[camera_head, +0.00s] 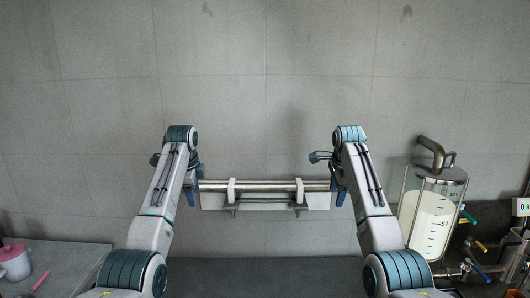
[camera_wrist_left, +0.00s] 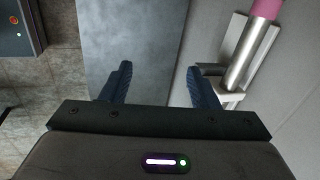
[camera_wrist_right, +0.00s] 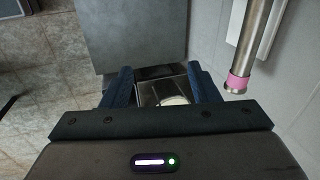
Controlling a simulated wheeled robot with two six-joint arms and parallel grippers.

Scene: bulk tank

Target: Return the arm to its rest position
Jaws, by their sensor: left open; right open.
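Both of my arms are raised in front of the tiled wall, bent in near mirror image. My left gripper (camera_head: 195,190) is by the left end of a metal pipe on the wall. In the left wrist view its fingers (camera_wrist_left: 158,70) stand wide apart with nothing between them. My right gripper (camera_head: 338,192) is by the pipe's right end. In the right wrist view its fingers (camera_wrist_right: 160,70) are also apart and empty, with a dark box seen beyond them. The fingers are mostly hidden behind the wrists in the head view.
The metal pipe (camera_head: 265,186) rests in a wall bracket (camera_head: 265,202); a pink end shows in the right wrist view (camera_wrist_right: 238,83). A clear tank (camera_head: 428,225) of white liquid stands right, with valves (camera_head: 478,245). A pink-lidded jug (camera_head: 14,262) sits on the left counter (camera_head: 75,262).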

